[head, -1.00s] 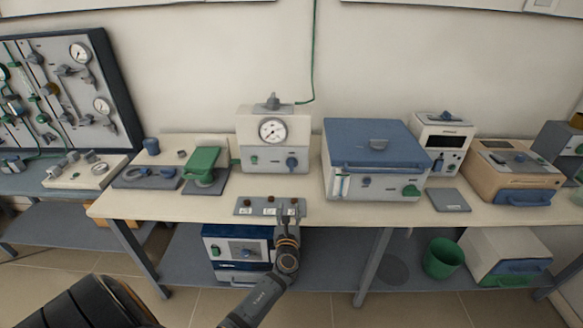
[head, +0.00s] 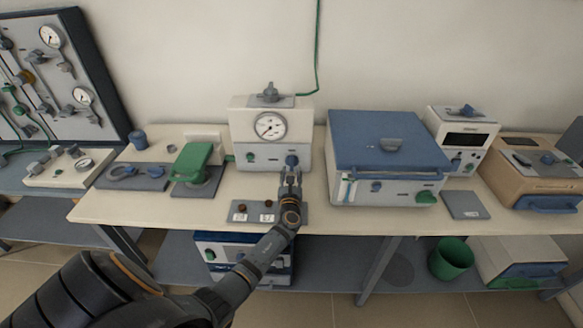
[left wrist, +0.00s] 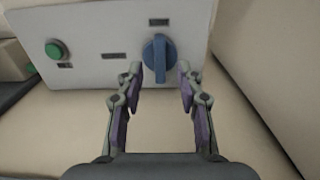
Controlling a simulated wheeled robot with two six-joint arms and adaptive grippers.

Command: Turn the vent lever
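A blue knob with a raised lever-like ridge (head: 291,160) is on the front of the white gauge box (head: 245,133). No label saying vent is readable. In the left wrist view the knob (left wrist: 158,55) sits on the white panel (left wrist: 90,40), its ridge pointing nearly straight down. My left gripper (head: 290,176) is in front of the knob. In the left wrist view it is open (left wrist: 160,80), with one fingertip on each side of the knob's lower part. I cannot tell if they touch it. My right gripper is not in view.
A green button (left wrist: 55,50) is left of the knob. A large blue-lidded box (head: 385,150) stands close on the right. A grey plate with brown knobs (head: 240,212) lies below my gripper. A green clamp-like block (head: 193,162) stands on the left.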

